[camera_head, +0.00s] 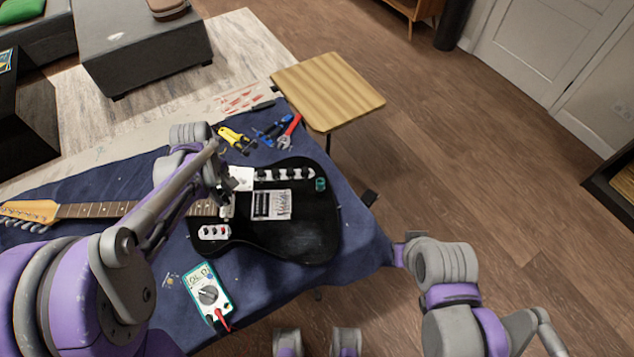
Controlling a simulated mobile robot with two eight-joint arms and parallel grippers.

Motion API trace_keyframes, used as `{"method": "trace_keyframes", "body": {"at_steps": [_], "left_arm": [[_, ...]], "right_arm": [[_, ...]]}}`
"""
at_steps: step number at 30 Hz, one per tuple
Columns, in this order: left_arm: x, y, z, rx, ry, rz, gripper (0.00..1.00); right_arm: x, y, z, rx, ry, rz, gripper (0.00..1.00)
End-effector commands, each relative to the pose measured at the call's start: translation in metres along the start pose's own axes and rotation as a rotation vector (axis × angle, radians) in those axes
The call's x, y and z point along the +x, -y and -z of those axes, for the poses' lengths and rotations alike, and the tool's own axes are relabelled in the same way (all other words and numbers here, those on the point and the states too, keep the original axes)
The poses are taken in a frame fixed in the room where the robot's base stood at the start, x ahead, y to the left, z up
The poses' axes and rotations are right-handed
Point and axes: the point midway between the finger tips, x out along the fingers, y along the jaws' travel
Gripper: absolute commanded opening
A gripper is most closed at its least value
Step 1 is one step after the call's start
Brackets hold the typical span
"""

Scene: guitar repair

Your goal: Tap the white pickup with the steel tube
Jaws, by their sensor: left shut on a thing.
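The black electric guitar (305,235) lies flat on the blue cloth, its neck pointing left. A small white part (228,212), which looks like the white pickup, sits where the neck meets the body, left of the metal bridge (270,204). My left gripper (224,188) is over the guitar by the neck joint, just above this part in the picture. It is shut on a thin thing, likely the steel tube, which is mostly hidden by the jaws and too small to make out. I cannot tell if it touches the pickup. My right gripper is not in view.
A multimeter (208,294) with a red lead lies in front of the guitar. Yellow pliers (235,138), blue pliers (270,130) and a red-handled wrench (290,132) lie behind it. A wooden stool (328,90) stands beyond the table. The cloth right of the guitar is clear.

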Motion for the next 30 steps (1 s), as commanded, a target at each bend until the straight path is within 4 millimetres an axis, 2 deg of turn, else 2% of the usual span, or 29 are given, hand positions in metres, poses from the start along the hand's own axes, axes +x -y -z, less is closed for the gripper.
{"method": "trace_keyframes", "body": {"at_steps": [21,30], "left_arm": [[0.016,0.000,0.000,0.000,0.000,0.001,0.00],[0.011,0.000,0.000,0.000,0.000,0.000,0.00]], "right_arm": [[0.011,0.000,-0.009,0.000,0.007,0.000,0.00],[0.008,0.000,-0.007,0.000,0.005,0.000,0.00]]}}
